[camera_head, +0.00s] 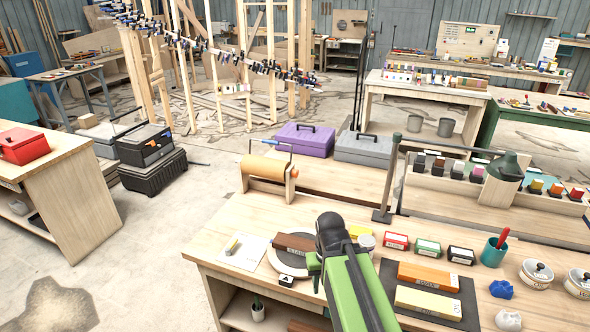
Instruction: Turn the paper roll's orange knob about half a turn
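The paper roll (265,167), tan-orange and lying sideways, sits in a wooden stand on the workbench (221,241), toward its back left. A small orange spot (293,173) at the right end of the stand looks like the knob, but it is too small to see its turn. My green and black arm reaches in from the bottom edge. My gripper (314,269) is low over the bench, near a round white plate, in front of and apart from the roll. Its fingers are mostly hidden by the arm, so I cannot tell if they are open.
A brown block (293,243) lies by my gripper on the round plate. Purple (303,139) and grey (364,149) toolboxes stand behind the roll. A dark lamp post (388,180) rises to the right. Bench surface between gripper and roll is mostly clear.

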